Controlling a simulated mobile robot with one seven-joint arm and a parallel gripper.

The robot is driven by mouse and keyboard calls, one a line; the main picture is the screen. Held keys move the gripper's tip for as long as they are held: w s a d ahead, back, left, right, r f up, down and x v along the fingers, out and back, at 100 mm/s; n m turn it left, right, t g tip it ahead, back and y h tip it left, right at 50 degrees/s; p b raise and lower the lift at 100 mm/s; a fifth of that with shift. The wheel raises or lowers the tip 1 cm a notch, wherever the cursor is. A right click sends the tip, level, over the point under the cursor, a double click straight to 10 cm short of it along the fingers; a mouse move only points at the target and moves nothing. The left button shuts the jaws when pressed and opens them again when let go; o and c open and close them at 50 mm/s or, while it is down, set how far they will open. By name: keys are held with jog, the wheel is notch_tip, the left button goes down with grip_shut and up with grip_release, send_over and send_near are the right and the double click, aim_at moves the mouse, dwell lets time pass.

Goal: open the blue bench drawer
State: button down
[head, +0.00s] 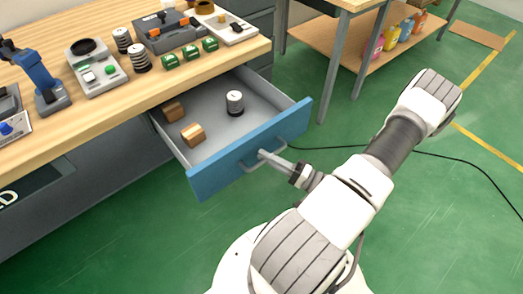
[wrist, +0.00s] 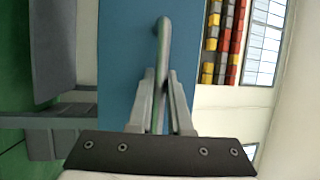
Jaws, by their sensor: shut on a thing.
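The blue bench drawer (head: 218,173) stands pulled out from under the wooden bench, so its grey inside shows in the head view. Two brown wooden blocks (head: 193,135) and a dark-and-white ribbed cylinder (head: 235,102) lie in it. Its front fills the middle of the wrist view (wrist: 130,60). My gripper (head: 264,155) is at the drawer handle (head: 279,146). In the wrist view my two fingers (wrist: 160,98) are closed on both sides of the grey handle bar (wrist: 163,40). Part of the handle is hidden between the fingers.
The bench top (head: 60,140) carries several devices and green parts. A second table (head: 350,4) with a lower shelf of colourful bottles (head: 391,38) stands at the back right. A black cable (head: 440,155) lies on the green floor. The floor left of my arm is clear.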

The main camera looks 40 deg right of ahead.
jog(key=shift+s, duration=0.1)
jog(key=c, duration=0.8)
grip_release()
jog(key=shift+c, duration=0.2)
jog(key=v, duration=1.7)
jog(key=shift+s, duration=0.2)
jog(key=shift+d, duration=0.15)
